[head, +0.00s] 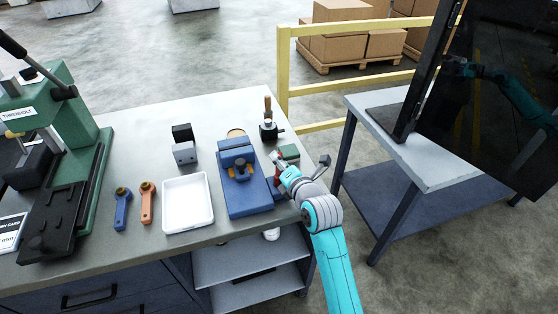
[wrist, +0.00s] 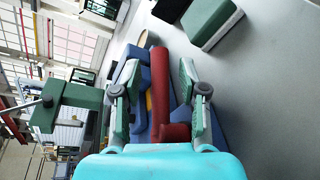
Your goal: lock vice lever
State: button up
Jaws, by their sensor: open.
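The blue vice (head: 250,199) stands on the grey bench near its right edge. Its red lever (wrist: 158,92) runs lengthwise between my fingers in the wrist view, with the blue vice body (wrist: 136,118) behind it. In the head view the lever is mostly hidden by my gripper (head: 281,170), which reaches in at the vice's right side. In the wrist view my gripper (wrist: 157,85) is open, with one finger on each side of the lever. A gap shows on the right of the lever; contact on the left cannot be told.
A green block (head: 289,152) lies just beyond my gripper. A dark block with a wooden handle (head: 268,131) stands behind the vice. A white tray (head: 188,229), blue wrench (head: 122,210), orange wrench (head: 147,205) and green press (head: 75,125) are to the left. A yellow railing (head: 284,75) stands behind.

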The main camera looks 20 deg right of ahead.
jog(key=shift+w+f, duration=0.2)
jog(key=shift+w, duration=0.45)
grip_shut()
